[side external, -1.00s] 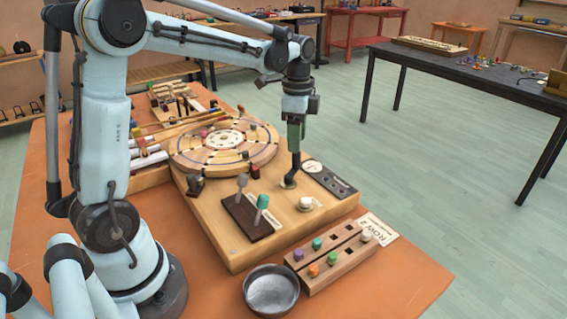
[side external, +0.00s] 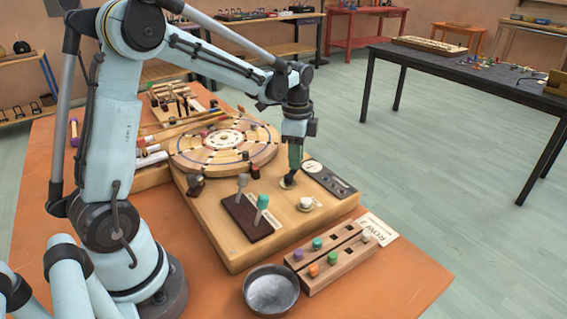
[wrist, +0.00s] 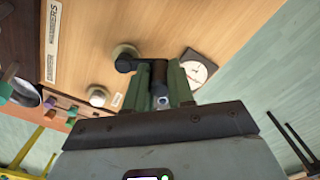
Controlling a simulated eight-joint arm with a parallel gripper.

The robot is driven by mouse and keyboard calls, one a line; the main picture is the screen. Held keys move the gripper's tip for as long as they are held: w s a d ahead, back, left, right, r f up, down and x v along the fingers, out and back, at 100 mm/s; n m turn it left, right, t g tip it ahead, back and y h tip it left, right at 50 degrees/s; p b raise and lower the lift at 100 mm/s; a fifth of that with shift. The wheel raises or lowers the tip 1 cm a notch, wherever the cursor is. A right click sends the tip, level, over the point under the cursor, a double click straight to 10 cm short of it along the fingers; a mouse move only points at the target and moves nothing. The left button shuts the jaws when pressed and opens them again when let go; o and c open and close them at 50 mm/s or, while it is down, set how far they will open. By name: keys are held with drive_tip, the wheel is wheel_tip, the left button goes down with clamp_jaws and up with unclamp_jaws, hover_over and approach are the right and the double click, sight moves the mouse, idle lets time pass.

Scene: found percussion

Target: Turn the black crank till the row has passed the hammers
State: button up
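The black crank (side external: 290,180) stands on a round boss at the right of the wooden board (side external: 240,245). In the wrist view its black arm (wrist: 125,64) runs sideways to an upright handle. My gripper (side external: 295,166) is low over the crank. In the wrist view its green fingers (wrist: 159,85) stand on either side of the handle; whether they press on it is not clear. The round wooden disc (side external: 188,157) with small coloured pegs lies behind. A grey-headed mallet (side external: 242,181) and a teal-headed mallet (side external: 262,203) stand on a dark block in front.
A wooden peg block (side external: 345,266) with coloured pegs, a "ROW" card (side external: 377,228) and a metal bowl (side external: 271,290) are at the front. A white knob (side external: 306,203) and a dark dial panel (side external: 330,179) sit near the crank. Orange table is bare at front right.

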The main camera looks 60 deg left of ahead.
clamp_jaws()
drive_tip(key=n, duration=0.2)
drive_tip(key=s+a+n, duration=0.1)
drive_tip(key=n, duration=0.1)
drive_tip(key=shift+s+a, duration=0.1)
drive_tip(key=shift+a, duration=0.05)
drive_tip(key=n, duration=0.1)
drive_tip(key=s+n, duration=0.1)
drive_tip(key=n, duration=0.3)
drive_tip(key=shift+s+a, duration=0.3)
drive_tip(key=shift+a, duration=0.1)
drive_tip(key=n, duration=0.1)
drive_tip(key=s+n, duration=0.1)
drive_tip(key=n, duration=0.2)
drive_tip(key=shift+s+n, duration=0.3)
drive_tip(key=shift+s, duration=0.05)
drive_tip(key=shift+s+d+n, duration=0.15)
drive_tip(key=shift+s+n, duration=0.25)
drive_tip(key=shift+n, duration=0.65)
drive_tip(key=shift+s+d+n, duration=0.1)
drive_tip(key=shift+s+n, duration=0.25)
drive_tip(key=shift+n, duration=0.7)
